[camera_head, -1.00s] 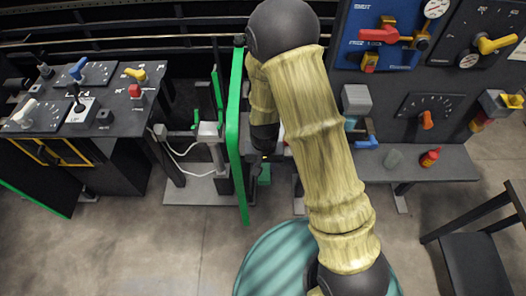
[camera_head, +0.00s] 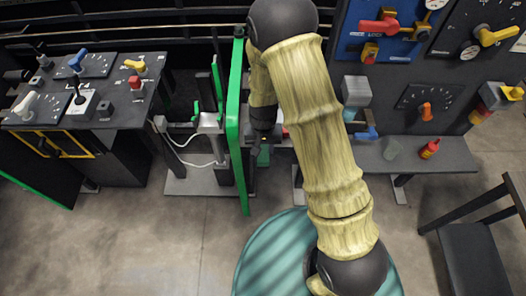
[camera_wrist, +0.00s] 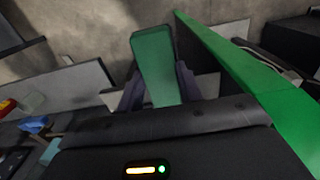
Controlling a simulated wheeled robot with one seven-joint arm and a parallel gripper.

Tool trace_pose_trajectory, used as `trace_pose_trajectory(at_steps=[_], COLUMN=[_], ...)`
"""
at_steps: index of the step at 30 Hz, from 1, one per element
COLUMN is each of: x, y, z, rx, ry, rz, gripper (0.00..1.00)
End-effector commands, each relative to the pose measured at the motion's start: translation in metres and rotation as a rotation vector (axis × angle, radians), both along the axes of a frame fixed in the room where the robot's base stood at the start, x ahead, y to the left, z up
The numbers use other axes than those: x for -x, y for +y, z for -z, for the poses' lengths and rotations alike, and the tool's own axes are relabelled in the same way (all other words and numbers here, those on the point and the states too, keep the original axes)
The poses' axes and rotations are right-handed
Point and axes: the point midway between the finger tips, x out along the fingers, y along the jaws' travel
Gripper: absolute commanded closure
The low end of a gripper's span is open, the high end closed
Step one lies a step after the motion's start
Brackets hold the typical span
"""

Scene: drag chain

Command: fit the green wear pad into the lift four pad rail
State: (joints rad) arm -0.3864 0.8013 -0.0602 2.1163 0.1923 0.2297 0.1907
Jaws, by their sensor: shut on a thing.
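The green wear pad (camera_wrist: 155,62) is a flat, round-cornered green piece. It stands out from between the dark fingers of my gripper (camera_wrist: 158,88) in the wrist view. My gripper is shut on its near part. In the head view the pad (camera_head: 264,156) shows small below my gripper (camera_head: 262,138), just right of the tall green-edged panel (camera_head: 233,125). The pad and the panel look apart in the wrist view, where the panel (camera_wrist: 245,75) runs along the right. I cannot make out which part is the lift four pad rail; my arm hides part of that area.
A console with levers (camera_head: 110,105) stands left, and a grey bench (camera_head: 425,158) with a red bottle (camera_head: 429,149) stands right. A blue-handled part (camera_head: 366,133) is near my arm. A dark chair (camera_head: 470,245) is at lower right. The floor at lower left is clear.

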Motion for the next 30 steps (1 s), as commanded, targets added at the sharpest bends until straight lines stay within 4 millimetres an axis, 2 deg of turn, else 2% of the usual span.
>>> trace_pose_trajectory(at_steps=[10,30], x=[-0.023,-0.024], y=[-0.001,-0.001], z=[0.0,-0.001], rx=[0.0,0.0], ry=[-0.001,0.0], rz=[0.001,0.001], gripper=[1.0,1.0])
